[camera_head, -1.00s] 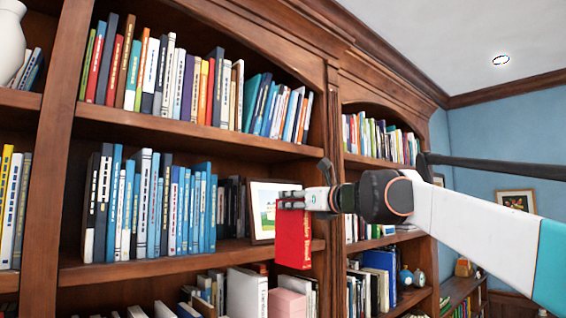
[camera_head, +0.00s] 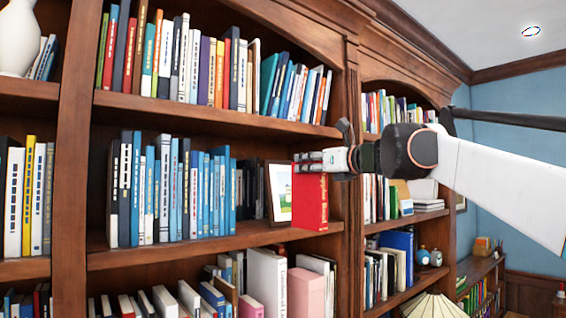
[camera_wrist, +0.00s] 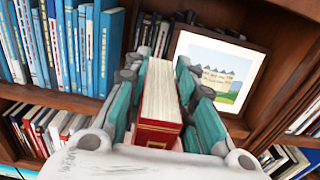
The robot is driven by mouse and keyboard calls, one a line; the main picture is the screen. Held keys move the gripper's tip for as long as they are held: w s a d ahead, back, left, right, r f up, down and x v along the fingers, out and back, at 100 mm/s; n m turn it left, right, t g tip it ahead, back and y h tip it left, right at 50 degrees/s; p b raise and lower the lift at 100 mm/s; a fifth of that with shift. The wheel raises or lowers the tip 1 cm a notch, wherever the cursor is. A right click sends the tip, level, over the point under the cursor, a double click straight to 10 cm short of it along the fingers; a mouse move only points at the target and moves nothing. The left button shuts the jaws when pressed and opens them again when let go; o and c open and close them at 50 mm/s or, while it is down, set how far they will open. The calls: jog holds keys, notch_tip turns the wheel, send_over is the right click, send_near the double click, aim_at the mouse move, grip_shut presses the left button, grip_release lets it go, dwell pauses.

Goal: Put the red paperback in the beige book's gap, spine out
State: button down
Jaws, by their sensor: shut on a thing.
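In the wrist view my gripper's teal fingers (camera_wrist: 160,85) are shut on the red paperback (camera_wrist: 153,136). Its pale page edges face the camera and a red end is nearest. A pale cream book (camera_head: 253,75) stands near the right of the upper row; I cannot tell whether it is the beige book. No clear gap beside it can be made out.
A framed picture (camera_head: 279,192) stands on the middle shelf just left of the paperback, and shows in the wrist view (camera_wrist: 217,70). Blue books (camera_head: 200,195) fill the shelf farther left. The bookcase's upright (camera_head: 352,215) is close behind my gripper.

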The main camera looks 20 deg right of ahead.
jog(key=f+p+x, duration=0.2)
jog(key=f+x, duration=0.1)
jog(key=x, duration=2.1)
dwell(0.8)
jog(key=shift+w+a, duration=0.1)
jog(key=shift+w, duration=0.15)
jog(key=shift+s+f, duration=0.1)
jog(key=shift+f, duration=0.05)
dwell(0.4)
jog(key=c, duration=1.2)
grip_release()
jog(key=shift+c, duration=0.2)
